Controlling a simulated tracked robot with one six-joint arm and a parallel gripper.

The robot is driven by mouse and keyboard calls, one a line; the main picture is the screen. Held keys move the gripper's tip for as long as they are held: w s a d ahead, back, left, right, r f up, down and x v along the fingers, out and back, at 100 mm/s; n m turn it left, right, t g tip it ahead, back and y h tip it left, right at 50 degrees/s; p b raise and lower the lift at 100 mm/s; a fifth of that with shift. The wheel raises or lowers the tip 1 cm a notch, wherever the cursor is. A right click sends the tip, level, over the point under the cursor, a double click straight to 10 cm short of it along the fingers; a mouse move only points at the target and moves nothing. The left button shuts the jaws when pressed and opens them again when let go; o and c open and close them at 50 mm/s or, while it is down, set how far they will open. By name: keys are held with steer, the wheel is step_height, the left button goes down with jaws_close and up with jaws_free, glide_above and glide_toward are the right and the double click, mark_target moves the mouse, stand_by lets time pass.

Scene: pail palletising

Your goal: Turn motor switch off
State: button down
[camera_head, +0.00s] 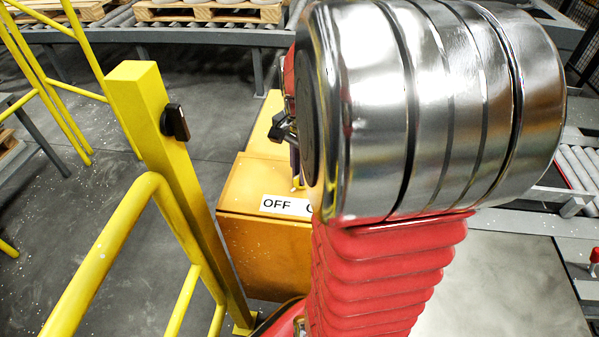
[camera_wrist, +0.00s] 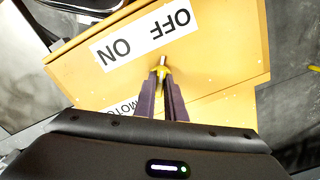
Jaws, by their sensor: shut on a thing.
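The motor switch (camera_wrist: 163,63) is a small lever with a metal tip and yellowish base on a yellow box (camera_wrist: 215,80). My gripper (camera_wrist: 162,80) is shut on the lever in the wrist view, its two dark fingers close together around it. A white label (camera_wrist: 145,36) with OFF and ON shows upside down there, OFF on the right and ON on the left. The lever tip lies beside the label, nearer its OFF half. In the head view the box (camera_head: 262,240) and the OFF end of the label (camera_head: 275,205) show. My arm hides the ON end and most of the gripper.
A yellow post (camera_head: 150,110) with a black fitting (camera_head: 175,122) and yellow railings (camera_head: 105,255) stand left of the box. Roller conveyors (camera_head: 215,32) with wooden pallets (camera_head: 205,12) run behind. Lettering (camera_wrist: 122,112) on the box is partly hidden by my gripper.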

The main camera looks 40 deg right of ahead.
steer(key=shift+s+d+m, duration=0.1)
steer(key=shift+m, duration=0.2)
steer(key=c, duration=1.8)
jaws_free()
steer(key=shift+r, duration=0.1)
step_height(320, 180, up, 14)
steer(key=shift+f, duration=0.25)
